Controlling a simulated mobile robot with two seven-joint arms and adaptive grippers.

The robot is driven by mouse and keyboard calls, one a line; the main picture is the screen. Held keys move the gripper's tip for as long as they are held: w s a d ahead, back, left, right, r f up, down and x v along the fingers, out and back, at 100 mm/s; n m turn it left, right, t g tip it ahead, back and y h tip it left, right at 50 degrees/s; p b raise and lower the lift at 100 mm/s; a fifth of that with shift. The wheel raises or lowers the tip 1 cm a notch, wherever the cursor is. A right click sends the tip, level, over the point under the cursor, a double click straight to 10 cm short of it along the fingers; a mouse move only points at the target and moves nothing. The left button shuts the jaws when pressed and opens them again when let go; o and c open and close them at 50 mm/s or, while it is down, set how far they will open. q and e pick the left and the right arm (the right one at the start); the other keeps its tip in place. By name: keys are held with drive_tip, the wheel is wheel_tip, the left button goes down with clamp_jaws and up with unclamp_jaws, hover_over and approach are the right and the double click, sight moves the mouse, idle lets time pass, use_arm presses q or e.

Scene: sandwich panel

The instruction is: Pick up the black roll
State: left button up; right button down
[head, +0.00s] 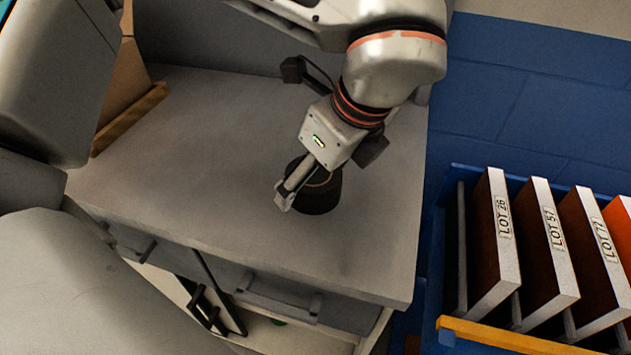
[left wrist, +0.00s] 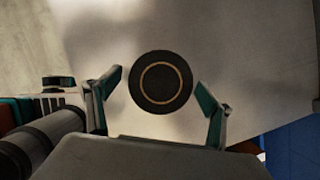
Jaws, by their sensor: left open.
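The black roll (head: 324,199) stands on the grey cabinet top near its front edge in the head view. In the left wrist view the black roll (left wrist: 161,83) shows from above as a dark disc with a thin tan ring. My left gripper (head: 299,188) is at the roll and partly covers it in the head view. In the left wrist view the left gripper (left wrist: 160,86) is open, with one teal-padded finger on each side of the roll and visible gaps between. My right gripper is not in view.
The grey cabinet top (head: 190,130) is clear around the roll. A cardboard box (head: 124,80) stands at its back left. On the right, a blue rack (head: 437,225) holds several upright panels with LOT labels. Drawer handles (head: 275,300) stick out at the cabinet front.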

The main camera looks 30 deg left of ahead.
use_arm(q)
drive_tip(key=shift+f, duration=0.15)
drive_tip(key=c, duration=1.2)
